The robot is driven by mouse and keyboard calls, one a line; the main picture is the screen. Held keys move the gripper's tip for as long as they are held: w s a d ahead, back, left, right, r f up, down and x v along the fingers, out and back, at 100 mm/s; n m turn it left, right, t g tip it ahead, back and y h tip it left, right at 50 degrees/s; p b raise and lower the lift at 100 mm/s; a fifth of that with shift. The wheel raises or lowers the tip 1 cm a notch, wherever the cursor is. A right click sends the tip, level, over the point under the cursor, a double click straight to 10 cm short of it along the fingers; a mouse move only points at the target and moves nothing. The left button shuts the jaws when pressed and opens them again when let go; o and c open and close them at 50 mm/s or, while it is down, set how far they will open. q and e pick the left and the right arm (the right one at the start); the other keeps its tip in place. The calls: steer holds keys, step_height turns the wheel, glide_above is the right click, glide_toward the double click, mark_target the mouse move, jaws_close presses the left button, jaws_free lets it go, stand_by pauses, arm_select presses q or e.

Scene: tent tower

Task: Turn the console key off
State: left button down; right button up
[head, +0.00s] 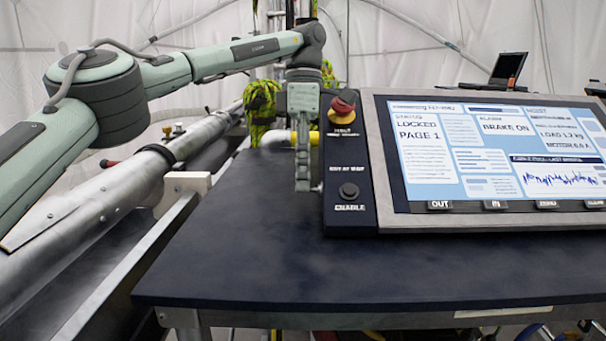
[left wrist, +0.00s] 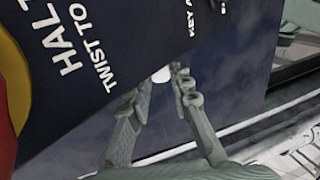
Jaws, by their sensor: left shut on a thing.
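The control console has a dark side panel (head: 347,218) on its left, with a red halt knob (head: 343,106) at the top and a round enable button (head: 349,191) below. My left gripper (head: 308,187) points down beside the panel's left edge. In the left wrist view its fingertips (left wrist: 177,78) are closed together at the panel's edge, near a small pale round piece (left wrist: 162,74), seemingly the console key. The fingers hide most of it, so its turn angle cannot be told. The console screen (head: 495,155) reads LOCKED, PAGE 1 and BRAKE ON. My right gripper is out of view.
The console stands on a dark table (head: 270,270) with clear room in front and to the left. A metal tube (head: 110,185) runs along the left. A yellow-green rope bundle (head: 262,105) hangs behind the gripper.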

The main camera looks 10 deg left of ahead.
arm_select(q)
steer(key=c, duration=1.4)
jaws_free()
steer(key=shift+o, duration=0.2)
